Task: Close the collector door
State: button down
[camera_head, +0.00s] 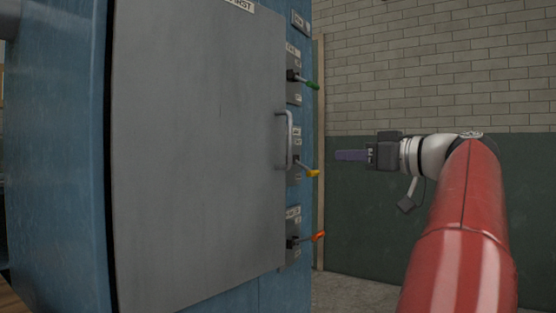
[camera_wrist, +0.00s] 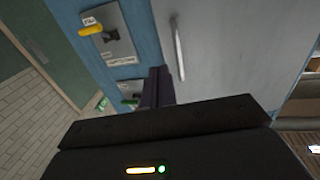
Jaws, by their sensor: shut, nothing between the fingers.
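The grey collector door (camera_head: 200,150) fills the front of a blue cabinet (camera_head: 60,150) in the head view. Its upright handle (camera_head: 290,140) is near its right edge. The door lies close to the cabinet front; I cannot tell whether it is fully closed. My gripper (camera_head: 338,156) is shut and empty, to the right of the handle and pointing left. In the wrist view its fingers (camera_wrist: 158,84) point toward the door (camera_wrist: 220,50), with the handle (camera_wrist: 179,48) beyond and slightly right of the tips. No contact is visible.
Right of the door are levers with a green tip (camera_head: 312,85), a yellow tip (camera_head: 314,173) and an orange tip (camera_head: 319,236). The yellow one (camera_wrist: 90,29) also shows in the wrist view. A brick and green wall (camera_head: 430,80) stands behind.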

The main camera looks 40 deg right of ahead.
jog(key=w+a+p, duration=0.2)
jog(key=w+p, duration=0.1)
jog(key=w, duration=1)
jog(key=shift+w+a, duration=0.15)
jog(key=shift+a, duration=0.1)
jog(key=shift+w, duration=0.1)
jog(key=w+n+y+p, duration=0.1)
jog(key=w, duration=0.1)
jog(key=w+a+y+p, duration=0.1)
jog(key=w, duration=0.2)
jog(key=w+n+g+y+p, duration=0.1)
jog(key=w+y, duration=0.1)
jog(key=shift+w+a+r+n, duration=0.1)
jog(key=shift+w+a+n, duration=0.15)
jog(key=shift+a+n, duration=0.1)
jog(key=shift+a, duration=0.1)
jog(key=shift+s, duration=0.1)
